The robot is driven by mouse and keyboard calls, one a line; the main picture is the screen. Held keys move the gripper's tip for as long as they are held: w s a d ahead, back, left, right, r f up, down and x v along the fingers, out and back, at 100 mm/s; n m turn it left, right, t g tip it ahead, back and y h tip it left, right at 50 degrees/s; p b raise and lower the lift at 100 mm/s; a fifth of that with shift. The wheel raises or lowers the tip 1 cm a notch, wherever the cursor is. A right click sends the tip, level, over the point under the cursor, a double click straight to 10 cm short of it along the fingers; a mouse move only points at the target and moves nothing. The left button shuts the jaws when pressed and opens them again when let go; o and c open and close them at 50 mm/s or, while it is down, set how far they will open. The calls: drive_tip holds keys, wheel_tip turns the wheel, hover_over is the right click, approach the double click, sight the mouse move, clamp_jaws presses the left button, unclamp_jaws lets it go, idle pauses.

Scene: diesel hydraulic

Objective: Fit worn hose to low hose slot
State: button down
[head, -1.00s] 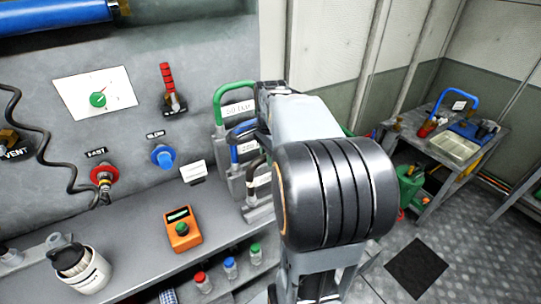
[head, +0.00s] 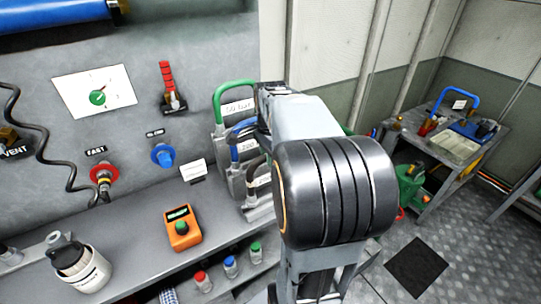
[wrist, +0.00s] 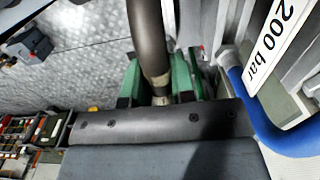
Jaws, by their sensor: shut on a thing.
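The worn hose (wrist: 148,35) is a thick dark hose with a pale band low on it. It runs up through the wrist view. My gripper (wrist: 158,88) has green fingers and is shut on this hose near the band. In the head view the dark hose (head: 256,166) arches at the lowest of the stepped grey blocks (head: 258,205), below the blue hose. I cannot tell whether its ends sit fully in the low slot. My arm hides the gripper's fingers in the head view.
A blue hose (head: 240,132) with a 200 bar label is close beside my gripper, and a green hose (head: 232,86) labelled 50 bar stands behind it. An orange control box (head: 181,229) is on the bench. A side table (head: 447,140) with another blue hose stands at right.

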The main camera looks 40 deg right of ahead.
drive_tip(key=shift+f+b, duration=0.75)
drive_tip(key=shift+f, duration=0.4)
drive_tip(key=c, duration=0.9)
unclamp_jaws()
wheel_tip(320, 180, up, 14)
drive_tip(key=shift+f+p, duration=0.1)
drive_tip(key=shift+p, duration=0.3)
drive_tip(key=s+a+f+n+t, duration=0.1)
drive_tip(key=s+a+f+n, duration=0.1)
drive_tip(key=a+f+n, duration=0.3)
drive_tip(key=s+a+f+n+t, duration=0.1)
drive_tip(key=s+a+f+n, duration=0.1)
drive_tip(key=a+f+n, duration=0.3)
drive_tip(key=s+a+f+n+t, duration=0.2)
drive_tip(key=s+a+f+n, duration=0.1)
drive_tip(key=a+f+n, duration=0.2)
drive_tip(key=shift+a+f+n, duration=0.2)
drive_tip(key=shift+a+n, duration=0.5)
drive_tip(key=shift+n, duration=0.5)
drive_tip(key=shift+a+f+n, duration=0.15)
drive_tip(key=shift+a+n, duration=0.55)
drive_tip(key=shift+n, duration=0.5)
